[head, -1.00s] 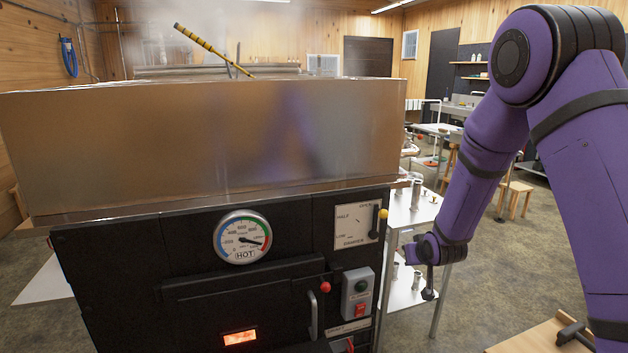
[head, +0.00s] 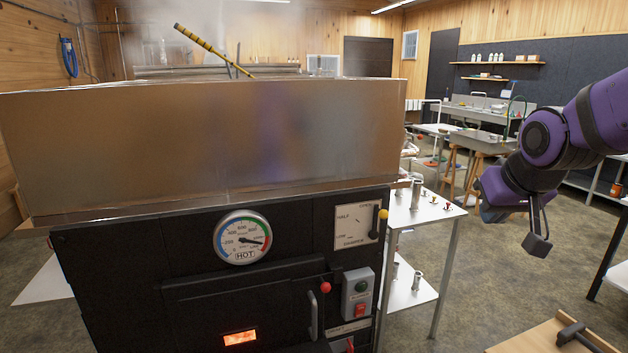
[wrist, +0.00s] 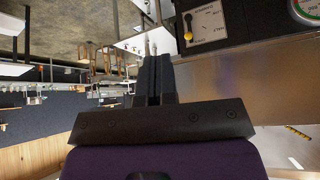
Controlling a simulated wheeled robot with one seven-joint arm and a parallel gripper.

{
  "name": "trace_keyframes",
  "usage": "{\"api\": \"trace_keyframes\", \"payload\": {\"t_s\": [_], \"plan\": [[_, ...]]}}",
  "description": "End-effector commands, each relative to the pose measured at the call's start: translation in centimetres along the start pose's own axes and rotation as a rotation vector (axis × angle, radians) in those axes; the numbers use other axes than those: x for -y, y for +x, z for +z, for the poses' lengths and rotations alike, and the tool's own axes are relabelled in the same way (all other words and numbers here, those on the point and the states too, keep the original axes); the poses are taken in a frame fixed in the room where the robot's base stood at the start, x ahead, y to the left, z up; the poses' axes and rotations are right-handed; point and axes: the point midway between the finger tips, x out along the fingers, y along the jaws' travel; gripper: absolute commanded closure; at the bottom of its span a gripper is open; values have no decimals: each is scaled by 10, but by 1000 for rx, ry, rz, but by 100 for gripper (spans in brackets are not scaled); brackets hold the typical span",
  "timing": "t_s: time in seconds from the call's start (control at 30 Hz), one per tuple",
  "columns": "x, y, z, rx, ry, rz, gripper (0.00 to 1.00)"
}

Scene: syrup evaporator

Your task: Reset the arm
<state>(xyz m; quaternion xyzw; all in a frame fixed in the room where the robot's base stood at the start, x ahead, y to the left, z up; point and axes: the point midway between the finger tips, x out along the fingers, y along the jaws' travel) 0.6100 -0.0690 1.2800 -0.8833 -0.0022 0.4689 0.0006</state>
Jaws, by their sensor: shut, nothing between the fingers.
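My arm is purple with black joints and reaches in from the right in the head view. My gripper (head: 538,244) points downward over open floor, to the right of the white side table and clear of the evaporator (head: 210,140). In the wrist view my gripper (wrist: 152,58) shows two dark fingers side by side, closed together with nothing between them. The evaporator's steel pan stands on a black firebox with a dial gauge (head: 242,237) marked HOT and a damper plate (head: 357,221) with a yellow-knobbed lever.
A white two-level side table (head: 440,222) with small metal fittings stands right of the firebox. A wooden bench top (head: 545,338) with a dark tool is at the lower right. Steam rises above the pan.

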Motion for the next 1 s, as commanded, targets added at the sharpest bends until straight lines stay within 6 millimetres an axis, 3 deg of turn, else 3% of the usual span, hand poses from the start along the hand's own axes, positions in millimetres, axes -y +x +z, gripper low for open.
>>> {"api": "trace_keyframes", "payload": {"t_s": [0.03,0.2,0.5,0.7,1.0], "plan": [[-1,-17,8,3,2,0,100],[-2,-62,44,43,5,0,100],[-1,-119,109,110,4,1,100],[0,-132,128,131,5,1,100],[0,-132,129,134,4,1,100]]}}
